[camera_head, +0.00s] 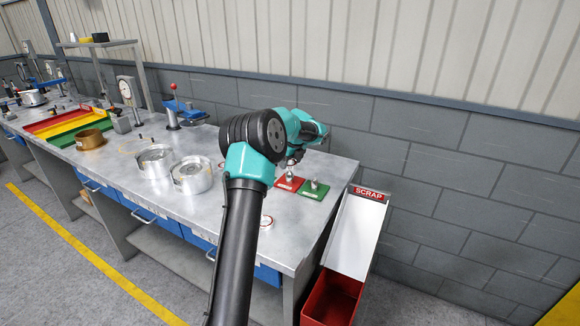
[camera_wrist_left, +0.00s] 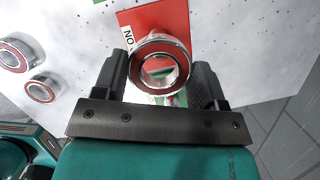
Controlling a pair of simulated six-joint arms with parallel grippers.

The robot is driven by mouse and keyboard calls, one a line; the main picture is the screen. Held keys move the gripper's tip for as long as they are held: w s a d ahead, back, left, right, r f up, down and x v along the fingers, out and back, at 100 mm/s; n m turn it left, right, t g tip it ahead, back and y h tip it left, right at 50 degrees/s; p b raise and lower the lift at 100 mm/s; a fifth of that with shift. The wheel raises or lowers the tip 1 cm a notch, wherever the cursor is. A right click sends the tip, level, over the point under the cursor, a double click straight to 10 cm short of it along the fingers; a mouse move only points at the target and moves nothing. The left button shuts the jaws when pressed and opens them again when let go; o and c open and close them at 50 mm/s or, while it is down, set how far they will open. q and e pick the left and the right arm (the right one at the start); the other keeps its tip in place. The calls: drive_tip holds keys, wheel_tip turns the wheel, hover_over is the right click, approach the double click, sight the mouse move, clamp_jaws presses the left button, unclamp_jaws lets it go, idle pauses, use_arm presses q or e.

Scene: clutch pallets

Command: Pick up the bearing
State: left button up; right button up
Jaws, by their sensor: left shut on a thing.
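A bearing (camera_wrist_left: 135,75), a metal ring with a red seal, is between the two fingers of my left gripper (camera_wrist_left: 160,85) in the left wrist view. The gripper is shut on it, with one finger at each side. The red plate (camera_wrist_left: 172,18) with a white label shows behind the bearing. In the head view my left gripper (camera_head: 293,158) is over the red plate (camera_head: 287,184), partly hidden by my arm. I cannot tell the bearing's height above the plate. My right gripper is not in view.
A green plate (camera_head: 314,190) lies beside the red one. Two more bearings, one of them here (camera_wrist_left: 41,89), lie on the bench at left in the wrist view. A scrap chute (camera_head: 356,235) leads to a red bin (camera_head: 330,300). Metal housings (camera_head: 191,176) stand left of my arm.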

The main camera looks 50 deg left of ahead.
use_arm(q)
drive_tip(key=s+d+r, duration=0.1)
drive_tip(key=s+d, duration=0.9)
drive_tip(key=d, duration=0.1)
drive_tip(key=shift+s+d+r, duration=0.15)
drive_tip(key=shift+s+d, duration=0.05)
drive_tip(key=shift+d, duration=0.2)
drive_tip(key=shift+d, duration=0.1)
drive_tip(key=s+d+f+n+g, duration=0.1)
drive_tip(key=s+d+f+n, duration=0.1)
drive_tip(key=s+d+n, duration=0.3)
drive_tip(key=s+d+f+n+g+h, duration=0.1)
drive_tip(key=s+d+n, duration=0.5)
drive_tip(key=s+d, duration=0.7)
drive_tip(key=d+f, duration=0.1)
drive_tip(key=d, duration=0.2)
drive_tip(key=shift+d+f+n+g+h, duration=0.15)
drive_tip(key=shift+f+n+g+h, duration=0.15)
drive_tip(key=shift+f, duration=0.05)
drive_tip(key=w+a, duration=0.3)
drive_tip(key=w+a+f, duration=0.1)
drive_tip(key=w+a, duration=0.2)
drive_tip(key=a, duration=0.1)
drive_tip(key=w+a, duration=0.4)
drive_tip(key=shift+a+f, duration=0.15)
drive_tip(key=shift+f, duration=0.05)
